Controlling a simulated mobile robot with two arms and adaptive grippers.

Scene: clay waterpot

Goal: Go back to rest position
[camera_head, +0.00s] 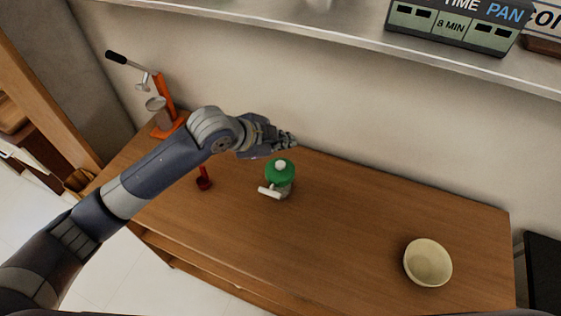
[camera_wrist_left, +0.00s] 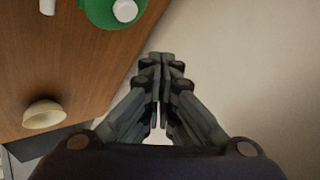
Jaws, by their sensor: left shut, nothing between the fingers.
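My left gripper (camera_head: 288,140) is shut and empty. It is held above the back edge of the wooden table (camera_head: 330,220), near the wall. In the left wrist view its fingers (camera_wrist_left: 160,62) are together with nothing between them. A green-topped pot (camera_head: 280,173) with a white knob and a white handle or spout stands on the table just below the gripper, apart from it. It also shows at the top of the left wrist view (camera_wrist_left: 100,12). My right gripper is in neither view.
A cream bowl (camera_head: 428,262) stands at the table's right end. An orange lever device (camera_head: 165,105) stands at the back left. A small dark red item (camera_head: 204,183) is beside my arm. A shelf (camera_head: 330,35) with a timer sign (camera_head: 450,28) runs above. The table's middle right is clear.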

